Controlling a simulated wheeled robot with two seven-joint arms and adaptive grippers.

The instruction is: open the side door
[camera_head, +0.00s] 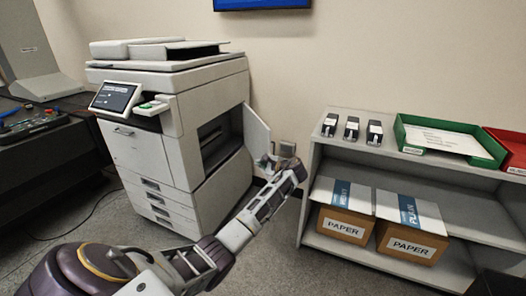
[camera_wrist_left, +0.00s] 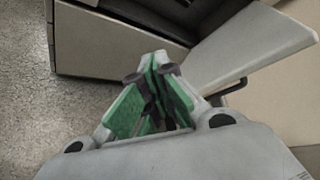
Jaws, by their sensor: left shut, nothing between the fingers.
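The grey copier (camera_head: 165,130) stands against the wall in the head view. Its side door (camera_head: 257,133) stands swung out from the right side, and a dark opening (camera_head: 215,140) shows beside it. In the left wrist view the door (camera_wrist_left: 255,45) is a pale panel at upper right, with a dark handle (camera_wrist_left: 236,88) near its lower edge. My left gripper (camera_head: 268,162) is at the lower part of the door. Its green-padded fingers (camera_wrist_left: 153,90) are shut and empty, close to the door; I cannot tell if they touch it. My right gripper is not in view.
Floor is open between copier and shelf. A dark desk (camera_head: 45,140) is at left.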

